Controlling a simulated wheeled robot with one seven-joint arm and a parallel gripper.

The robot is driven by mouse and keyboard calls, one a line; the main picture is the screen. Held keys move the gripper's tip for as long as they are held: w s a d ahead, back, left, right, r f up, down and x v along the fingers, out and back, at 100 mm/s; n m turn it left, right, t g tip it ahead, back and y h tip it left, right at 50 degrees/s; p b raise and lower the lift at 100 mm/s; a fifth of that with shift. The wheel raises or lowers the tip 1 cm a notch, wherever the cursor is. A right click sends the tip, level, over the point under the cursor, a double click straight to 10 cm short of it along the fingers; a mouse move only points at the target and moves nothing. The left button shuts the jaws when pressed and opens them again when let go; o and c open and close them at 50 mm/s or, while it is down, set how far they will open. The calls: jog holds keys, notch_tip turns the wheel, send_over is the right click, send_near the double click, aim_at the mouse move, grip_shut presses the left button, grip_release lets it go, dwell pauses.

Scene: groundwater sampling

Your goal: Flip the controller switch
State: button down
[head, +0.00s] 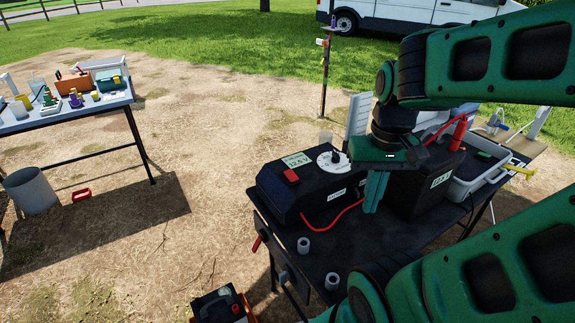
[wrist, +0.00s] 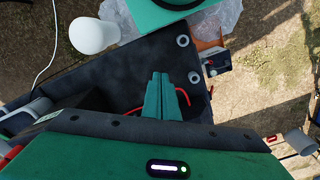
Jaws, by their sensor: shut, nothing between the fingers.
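The black controller box (head: 300,204) sits on the dark table, with a red switch (head: 291,176) on its sloped top and a white dial with a black knob (head: 333,160) beside it. Its small label shows a voltage reading. Which way the switch is set is too small to tell. My gripper (head: 373,208) points down to the right of the box, apart from the switch. Its green fingers are shut and empty. In the wrist view the shut fingers (wrist: 160,76) show over the dark table; I cannot make out the switch there.
A black battery (head: 405,190) with a red clamp (head: 458,134) stands just right of my gripper. A grey bin (head: 462,190) is farther right. Another table (head: 75,114) stands at left.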

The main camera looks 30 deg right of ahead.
jog(key=w+d+r+n, duration=0.1)
jog(key=w+r+n, duration=0.15)
jog(key=w, duration=0.85)
notch_tip(320, 180, up, 3)
jog(key=n+t, duration=0.2)
jog(key=n, duration=0.2)
send_over(289, 172)
jog(key=s, duration=0.3)
jog(key=shift+s, duration=0.2)
jog(key=shift+f, duration=0.15)
jog(key=w+f, duration=0.1)
jog(key=f, duration=0.8)
jog(key=w+f, duration=0.1)
jog(key=f, duration=0.3)
jog(key=shift+w+f, duration=0.25)
jog(key=shift+w, duration=0.1)
